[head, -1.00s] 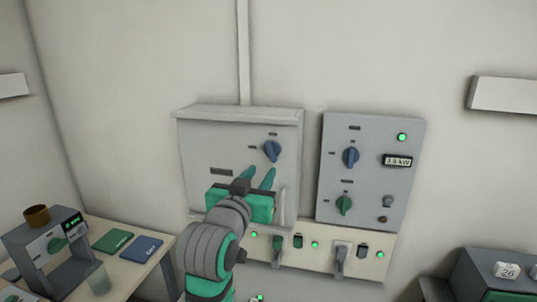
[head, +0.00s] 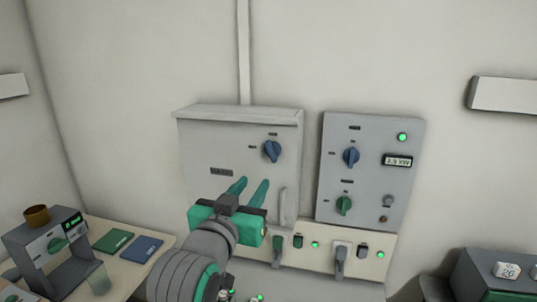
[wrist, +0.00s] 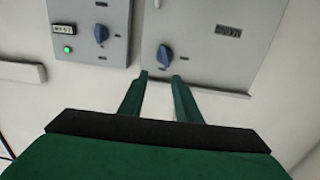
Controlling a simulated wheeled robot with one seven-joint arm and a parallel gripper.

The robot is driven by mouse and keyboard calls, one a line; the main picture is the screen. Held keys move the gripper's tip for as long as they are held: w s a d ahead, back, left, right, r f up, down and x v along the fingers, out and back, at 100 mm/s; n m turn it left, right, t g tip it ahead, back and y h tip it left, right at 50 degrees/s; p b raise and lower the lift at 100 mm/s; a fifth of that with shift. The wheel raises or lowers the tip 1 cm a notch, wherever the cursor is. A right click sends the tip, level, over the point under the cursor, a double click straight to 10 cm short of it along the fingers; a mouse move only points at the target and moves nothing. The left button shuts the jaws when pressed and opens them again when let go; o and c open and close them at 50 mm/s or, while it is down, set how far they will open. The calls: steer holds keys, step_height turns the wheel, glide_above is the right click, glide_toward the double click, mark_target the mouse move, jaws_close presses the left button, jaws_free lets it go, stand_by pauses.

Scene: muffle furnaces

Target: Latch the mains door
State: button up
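The mains door is the front of the grey wall cabinet (head: 205,150) in the middle of the head view. It looks closed against its box. A blue rotary latch knob (head: 272,151) sits at its upper right, its grip slightly tilted from vertical. A pale vertical handle (head: 284,206) is lower on the right edge. My gripper (head: 251,184) is below and left of the knob, fingers apart and empty. In the wrist view the knob (wrist: 165,53) shows just beyond my open fingertips (wrist: 160,76), with no visible contact.
A second grey panel (head: 368,175) with blue and green knobs and a kW display hangs to the right. A pale strip (head: 368,258) with switches and green lamps runs below. A table (head: 135,262) with a device and booklets stands at left.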

steer(key=v, duration=0.5)
steer(key=shift+s, duration=0.1)
